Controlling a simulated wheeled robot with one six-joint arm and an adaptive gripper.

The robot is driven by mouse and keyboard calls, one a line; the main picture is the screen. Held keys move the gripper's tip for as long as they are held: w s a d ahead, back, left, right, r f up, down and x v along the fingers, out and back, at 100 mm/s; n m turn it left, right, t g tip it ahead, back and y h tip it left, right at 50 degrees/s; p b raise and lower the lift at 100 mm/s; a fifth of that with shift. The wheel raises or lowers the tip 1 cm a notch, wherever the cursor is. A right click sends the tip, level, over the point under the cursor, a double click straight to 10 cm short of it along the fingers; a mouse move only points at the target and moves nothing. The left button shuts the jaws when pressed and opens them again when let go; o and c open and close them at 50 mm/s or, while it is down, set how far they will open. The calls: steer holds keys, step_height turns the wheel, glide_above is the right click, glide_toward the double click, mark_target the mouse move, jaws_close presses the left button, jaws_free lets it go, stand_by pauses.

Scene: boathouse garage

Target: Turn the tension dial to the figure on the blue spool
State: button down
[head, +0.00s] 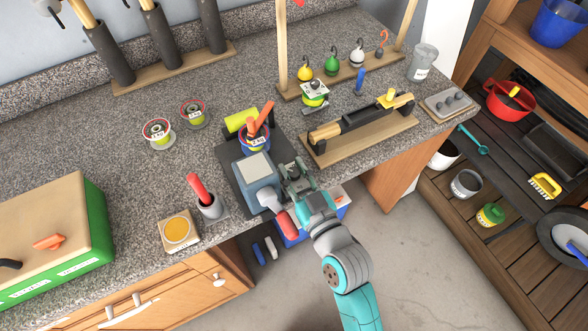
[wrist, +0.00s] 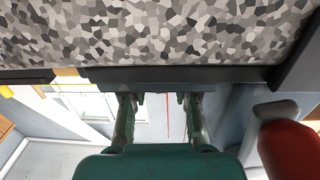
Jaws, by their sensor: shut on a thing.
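The blue spool (head: 255,141) stands on the dark base plate (head: 229,166) behind the grey-blue machine (head: 258,178). It bears a white label with a small black figure that I cannot read surely. An orange tool rises above it. My gripper (head: 292,172) is at the machine's right side. In the wrist view my fingers (wrist: 160,98) stand apart with their tips at a dark edge, and a thin red line shows between them. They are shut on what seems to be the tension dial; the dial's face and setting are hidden.
A red-gripped crank (head: 285,222) juts from the machine's front, close to my arm; its red grip (wrist: 290,148) shows at the right of the wrist view. A wooden board with a black tool (head: 358,130) lies to the right. Two spools (head: 158,133) stand at the left.

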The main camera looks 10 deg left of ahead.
mark_target(294, 171)
stand_by(0.6)
steer(key=c, duration=0.9)
jaws_free()
steer(key=shift+o, duration=0.2)
step_height(294, 171, up, 10)
